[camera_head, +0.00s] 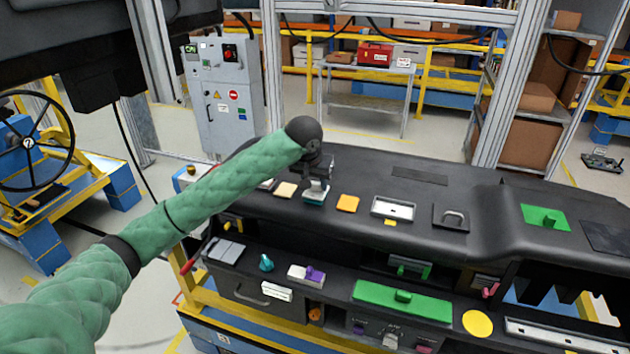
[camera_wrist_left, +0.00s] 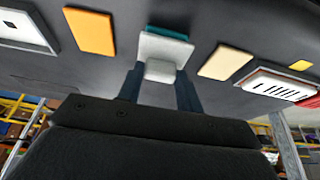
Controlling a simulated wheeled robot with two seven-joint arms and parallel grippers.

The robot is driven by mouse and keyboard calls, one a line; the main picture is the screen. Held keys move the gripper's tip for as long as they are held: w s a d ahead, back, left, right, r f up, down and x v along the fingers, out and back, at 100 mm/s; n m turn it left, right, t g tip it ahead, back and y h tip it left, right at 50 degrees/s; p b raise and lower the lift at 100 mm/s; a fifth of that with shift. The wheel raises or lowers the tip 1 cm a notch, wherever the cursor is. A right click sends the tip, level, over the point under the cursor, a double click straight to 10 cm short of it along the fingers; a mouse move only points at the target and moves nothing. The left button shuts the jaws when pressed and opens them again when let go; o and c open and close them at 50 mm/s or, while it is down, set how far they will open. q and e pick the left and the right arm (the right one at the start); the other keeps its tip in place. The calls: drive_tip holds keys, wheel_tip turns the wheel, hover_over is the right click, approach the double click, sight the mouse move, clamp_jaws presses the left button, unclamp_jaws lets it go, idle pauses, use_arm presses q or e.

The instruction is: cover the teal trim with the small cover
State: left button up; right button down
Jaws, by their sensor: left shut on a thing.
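My left gripper (camera_head: 317,183) is above the upper deck of the dashboard, pointing down. It is shut on the knob of the small white cover (camera_head: 315,189), which also shows in the left wrist view (camera_wrist_left: 166,48) with one finger on each side of its knob. The teal trim (camera_head: 314,200) shows as a strip along the near edge of the cover in the head view and along its upper edge in the left wrist view (camera_wrist_left: 169,32). The cover hides the rest of the trim. I cannot tell whether they touch. My right gripper is not in view.
An orange tile (camera_head: 347,203) lies right of the cover and a pale tile (camera_head: 286,190) left of it. A white-framed panel (camera_head: 393,208) and a black handle (camera_head: 452,217) are farther right. The lower shelf holds a long green cover (camera_head: 402,300) and a yellow disc (camera_head: 477,324).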

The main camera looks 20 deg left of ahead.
use_arm(q)
drive_tip(key=shift+f, duration=0.5)
idle(0.5)
drive_tip(key=o, duration=1)
drive_tip(key=shift+o, duration=0.2)
